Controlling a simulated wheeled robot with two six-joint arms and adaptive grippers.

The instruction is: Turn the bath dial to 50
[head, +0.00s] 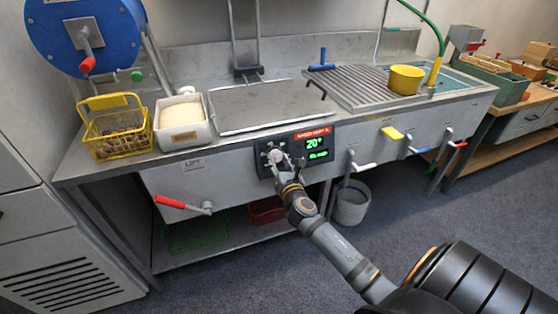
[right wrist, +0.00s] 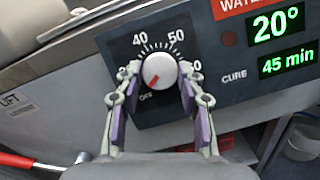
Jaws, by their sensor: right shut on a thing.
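The bath dial (right wrist: 163,66) is a round pale knob on a dark panel (right wrist: 130,42). Its red mark points down and left, towards the OFF side. The 40 and 50 marks show above the knob; the numbers at its sides are partly hidden by my fingers. My right gripper (right wrist: 160,72) is shut on the dial, one purple-padded finger on each side. In the head view the dial (head: 275,156) is partly covered by my right gripper (head: 283,164). The green display (right wrist: 277,24) reads 20°, with 45 min below. My left gripper is not in view.
A red-handled lever (head: 175,203) sticks out left of the panel, and a white-handled lever (head: 364,167) right of it. A yellow basket (head: 115,125) and a pale bin (head: 183,120) stand on the bench. A grey bucket (head: 352,204) stands on the floor.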

